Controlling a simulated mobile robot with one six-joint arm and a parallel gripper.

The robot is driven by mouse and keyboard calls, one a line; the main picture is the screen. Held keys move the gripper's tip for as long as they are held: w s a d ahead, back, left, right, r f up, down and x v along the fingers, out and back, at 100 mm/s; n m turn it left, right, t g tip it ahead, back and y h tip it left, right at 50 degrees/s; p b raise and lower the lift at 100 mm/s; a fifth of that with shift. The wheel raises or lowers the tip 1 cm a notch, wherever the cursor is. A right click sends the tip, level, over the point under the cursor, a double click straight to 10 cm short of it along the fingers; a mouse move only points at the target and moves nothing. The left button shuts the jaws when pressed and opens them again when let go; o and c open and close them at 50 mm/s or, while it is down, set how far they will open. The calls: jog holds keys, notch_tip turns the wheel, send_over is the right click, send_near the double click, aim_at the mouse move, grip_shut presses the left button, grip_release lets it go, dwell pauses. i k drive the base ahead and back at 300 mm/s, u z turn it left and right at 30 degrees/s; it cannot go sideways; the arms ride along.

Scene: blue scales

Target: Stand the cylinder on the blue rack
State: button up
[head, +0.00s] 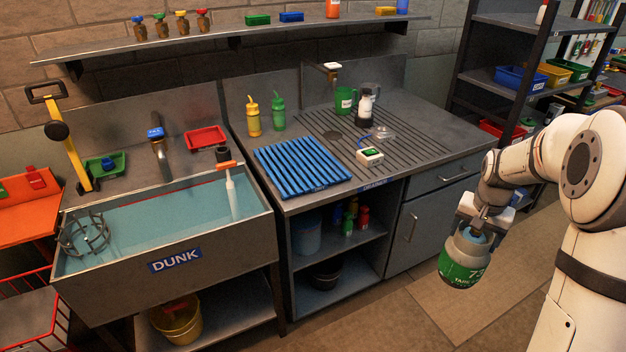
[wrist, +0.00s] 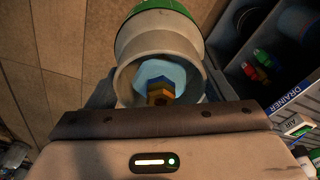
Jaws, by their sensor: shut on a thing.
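The cylinder (head: 462,262) is green below with a grey collar on top and a white "73" marking. My gripper (head: 474,228) is shut on its top end and holds it in the air in front of the counter, to the right of the open shelves. It hangs slightly tilted, collar up. In the wrist view the cylinder (wrist: 162,40) shows its collar, with a light blue top and a brass-coloured valve inside; the fingertips are hidden there. The blue rack (head: 300,163) is a slatted mat lying flat and empty on the drainer, left of and beyond my gripper.
A sink (head: 170,235) of water stands left of the rack. Yellow (head: 253,118) and green (head: 278,112) bottles stand behind the rack. A small white box with a green top (head: 369,155) sits close to its right. A green mug (head: 345,100) and dark bottle (head: 364,108) stand farther back.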

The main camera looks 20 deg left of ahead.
aim_at(308, 172)
jog(key=k, duration=0.85)
jog(key=u, duration=0.8)
jog(key=i, duration=0.9)
jog(key=u, duration=0.1)
